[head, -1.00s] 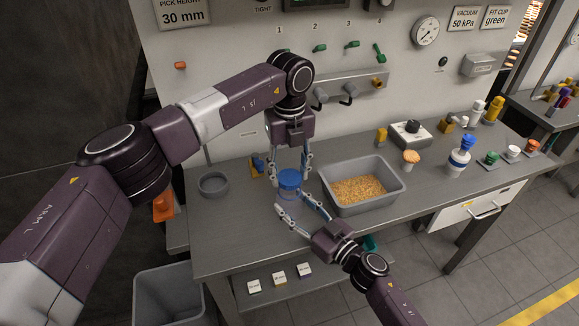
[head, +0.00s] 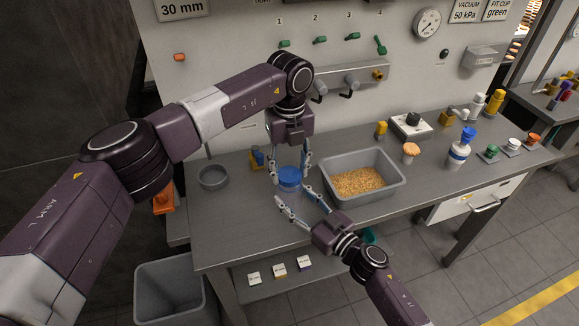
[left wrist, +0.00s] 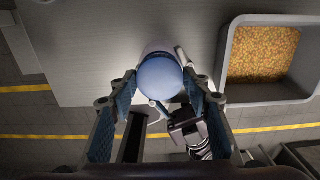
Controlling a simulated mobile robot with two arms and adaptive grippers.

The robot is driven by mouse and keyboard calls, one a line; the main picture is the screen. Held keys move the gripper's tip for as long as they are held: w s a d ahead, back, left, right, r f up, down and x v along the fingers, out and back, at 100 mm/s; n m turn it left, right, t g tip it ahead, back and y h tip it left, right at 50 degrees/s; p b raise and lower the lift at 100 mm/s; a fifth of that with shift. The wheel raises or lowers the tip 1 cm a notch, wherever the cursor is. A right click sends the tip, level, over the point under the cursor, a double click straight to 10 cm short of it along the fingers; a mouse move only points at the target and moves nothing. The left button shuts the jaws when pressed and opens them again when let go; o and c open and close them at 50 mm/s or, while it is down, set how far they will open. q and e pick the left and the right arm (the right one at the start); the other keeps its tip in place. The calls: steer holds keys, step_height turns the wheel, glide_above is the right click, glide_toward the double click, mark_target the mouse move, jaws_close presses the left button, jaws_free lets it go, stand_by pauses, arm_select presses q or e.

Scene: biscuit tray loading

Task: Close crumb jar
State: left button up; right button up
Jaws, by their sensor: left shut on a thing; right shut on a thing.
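The crumb jar is a small clear jar (head: 289,190) standing near the front edge of the grey bench, with a blue lid (head: 289,174) at its top. The lid also shows as a blue disc in the left wrist view (left wrist: 160,78). My left gripper (head: 289,174) points down from above, shut on the blue lid, one finger at each side. My right gripper (head: 293,195) reaches in from the lower right, low at the jar, shut on its body. The fingers partly hide the jar; I cannot tell whether the lid is fully seated.
A grey tray of crumbs (head: 325,188) stands just right of the jar. A round grey dish (head: 212,177) lies to the left. A grey bin (head: 170,292) stands on the floor.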

arm_select(q)
steer(key=shift+f, duration=0.55)
stand_by(0.4)
